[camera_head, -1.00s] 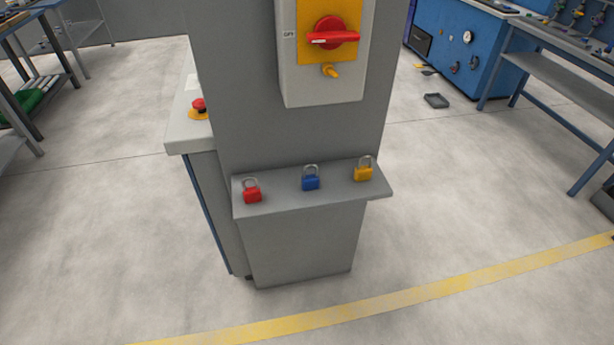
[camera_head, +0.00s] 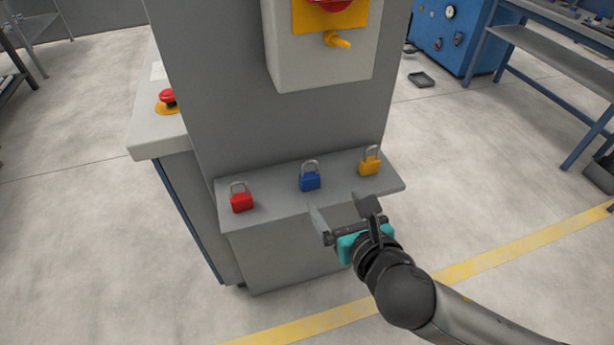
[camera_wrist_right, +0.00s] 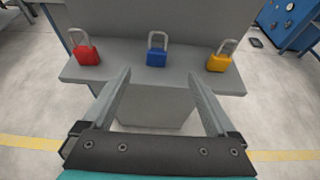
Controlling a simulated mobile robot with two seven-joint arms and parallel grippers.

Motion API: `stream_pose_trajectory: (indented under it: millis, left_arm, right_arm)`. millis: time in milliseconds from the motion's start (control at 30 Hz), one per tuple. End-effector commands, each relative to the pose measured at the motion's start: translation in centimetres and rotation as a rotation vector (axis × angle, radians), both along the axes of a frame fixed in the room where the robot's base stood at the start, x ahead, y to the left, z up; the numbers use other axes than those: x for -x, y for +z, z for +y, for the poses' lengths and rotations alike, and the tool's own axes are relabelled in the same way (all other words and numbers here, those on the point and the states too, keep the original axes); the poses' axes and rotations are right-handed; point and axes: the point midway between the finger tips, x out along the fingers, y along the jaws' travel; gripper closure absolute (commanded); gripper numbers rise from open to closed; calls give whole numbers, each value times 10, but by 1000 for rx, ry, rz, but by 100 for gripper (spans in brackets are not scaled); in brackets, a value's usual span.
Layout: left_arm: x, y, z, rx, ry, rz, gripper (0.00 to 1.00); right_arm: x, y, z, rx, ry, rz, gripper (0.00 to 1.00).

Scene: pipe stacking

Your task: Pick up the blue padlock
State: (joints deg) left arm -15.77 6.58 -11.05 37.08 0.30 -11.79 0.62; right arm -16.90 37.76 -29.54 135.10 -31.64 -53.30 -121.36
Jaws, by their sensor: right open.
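The blue padlock (camera_head: 310,181) stands upright in the middle of a grey shelf, its metal shackle up. It also shows in the right wrist view (camera_wrist_right: 157,56), ahead of my fingers and roughly centred between them. My right gripper (camera_head: 344,210) is open and empty at the shelf's front edge, in front of and slightly right of the blue padlock, apart from it. Its two fingers reach forward in the right wrist view (camera_wrist_right: 157,85). My left gripper is not in view.
The grey shelf (camera_head: 270,205) also holds a red padlock (camera_head: 242,202) on the left and a yellow padlock (camera_head: 370,164) on the right. A grey column (camera_head: 240,110) rises behind, with a switch box (camera_head: 320,70) above. Open floor lies in front.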

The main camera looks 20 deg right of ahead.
Motion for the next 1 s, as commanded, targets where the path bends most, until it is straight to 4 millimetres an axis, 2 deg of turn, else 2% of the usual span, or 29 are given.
stream_pose_trajectory:
  millis: [33, 233, 400, 500, 667, 767, 1000]
  left_arm:
    - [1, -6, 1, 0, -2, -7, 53]
    - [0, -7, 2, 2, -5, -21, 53]
    - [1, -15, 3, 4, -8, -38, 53]
    - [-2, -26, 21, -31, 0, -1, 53]
    - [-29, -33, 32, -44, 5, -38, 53]
    - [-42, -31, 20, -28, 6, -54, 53]
    - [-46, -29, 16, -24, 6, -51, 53]
  right_arm:
    - [0, -8, 0, -1, -2, 2, 7]
    - [-7, -11, 0, -5, -4, -1, 7]
    - [-32, -23, 1, -7, -6, -2, 7]
    - [-49, -31, 1, -8, -5, -2, 7]
    - [-75, -41, 2, -8, -5, -1, 7]
    - [-85, -45, 3, -8, -4, 1, 7]
    - [-94, -47, 4, -8, -3, 2, 7]
